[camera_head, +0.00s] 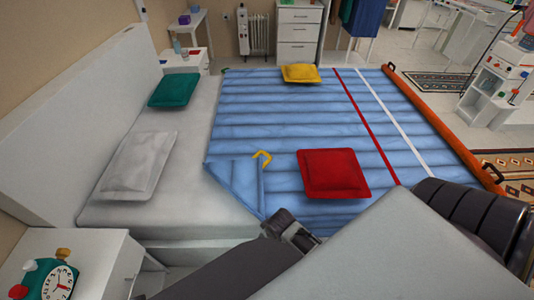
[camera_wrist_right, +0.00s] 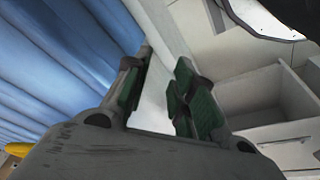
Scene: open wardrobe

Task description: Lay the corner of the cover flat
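The blue quilted cover (camera_head: 270,115) lies over most of the bed. Its near left corner (camera_head: 238,180) is folded back on itself, leaving a strip of white mattress bare. A yellow hook-shaped tab (camera_head: 262,157) shows beside the fold. My right gripper, as I take it, (camera_head: 291,228) is close to the bed's near edge, just right of the fold's lower tip; in this view my arm hides part of it. In the right wrist view my right gripper (camera_wrist_right: 160,88) is open with green pads apart and nothing between them. The cover (camera_wrist_right: 65,60) is to its left. My left gripper is not in view.
A red cushion (camera_head: 333,173) and a yellow cushion (camera_head: 300,73) lie on the cover. Grey (camera_head: 140,163) and green (camera_head: 174,89) pillows lie by the headboard. A nightstand with a clock (camera_head: 60,281) stands near left. An orange roll (camera_head: 440,127) runs along the bed's foot.

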